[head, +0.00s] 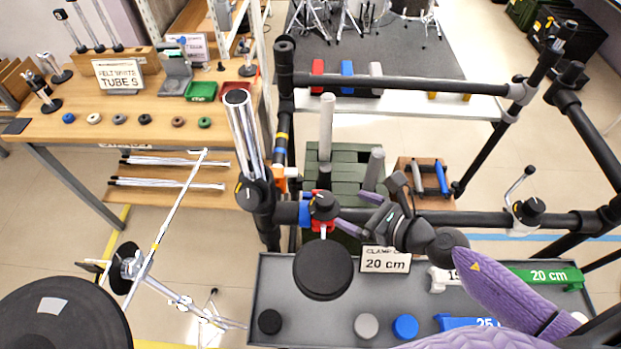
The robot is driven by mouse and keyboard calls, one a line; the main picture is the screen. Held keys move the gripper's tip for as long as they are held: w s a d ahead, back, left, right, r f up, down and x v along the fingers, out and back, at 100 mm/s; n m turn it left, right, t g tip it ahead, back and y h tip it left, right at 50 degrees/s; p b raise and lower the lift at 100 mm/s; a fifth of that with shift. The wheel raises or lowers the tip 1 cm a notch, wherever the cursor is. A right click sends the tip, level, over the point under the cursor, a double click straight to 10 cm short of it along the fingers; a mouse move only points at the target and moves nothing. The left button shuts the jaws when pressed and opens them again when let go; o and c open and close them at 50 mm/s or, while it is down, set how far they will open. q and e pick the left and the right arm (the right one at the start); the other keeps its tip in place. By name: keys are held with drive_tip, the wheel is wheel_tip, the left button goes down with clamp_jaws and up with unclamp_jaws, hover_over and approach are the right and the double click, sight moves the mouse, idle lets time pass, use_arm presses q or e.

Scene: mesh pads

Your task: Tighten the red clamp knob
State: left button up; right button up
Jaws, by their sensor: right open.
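A small red part (323,227), which looks like the red clamp knob, shows below a round black clamp piece (323,206) on the black rack's front bar. A blue collar (303,214) sits just left of it. My right gripper (359,211) comes in from the right along the front bar. Its two purple fingers are apart, one above and one below the bar's line, with their tips a little right of the black clamp piece. My left gripper is out of view.
A round black pad (323,269) hangs just below the red part. A grey tray (270,290) below holds colored pieces and a "20 cm" sign (385,260). A chrome tube (243,130) rises at the left post. A wooden bench (150,130) stands left.

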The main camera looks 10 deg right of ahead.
sight(326, 199)
drive_tip(key=x, duration=0.3)
drive_tip(key=shift+f, duration=0.1)
drive_tip(key=b+x, duration=0.1)
drive_tip(key=x, duration=0.4)
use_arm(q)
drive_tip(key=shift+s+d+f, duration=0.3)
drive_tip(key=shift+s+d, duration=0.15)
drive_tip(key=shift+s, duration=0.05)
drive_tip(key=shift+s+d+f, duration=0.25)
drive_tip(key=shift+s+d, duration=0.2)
use_arm(e)
drive_tip(key=shift+a, duration=0.1)
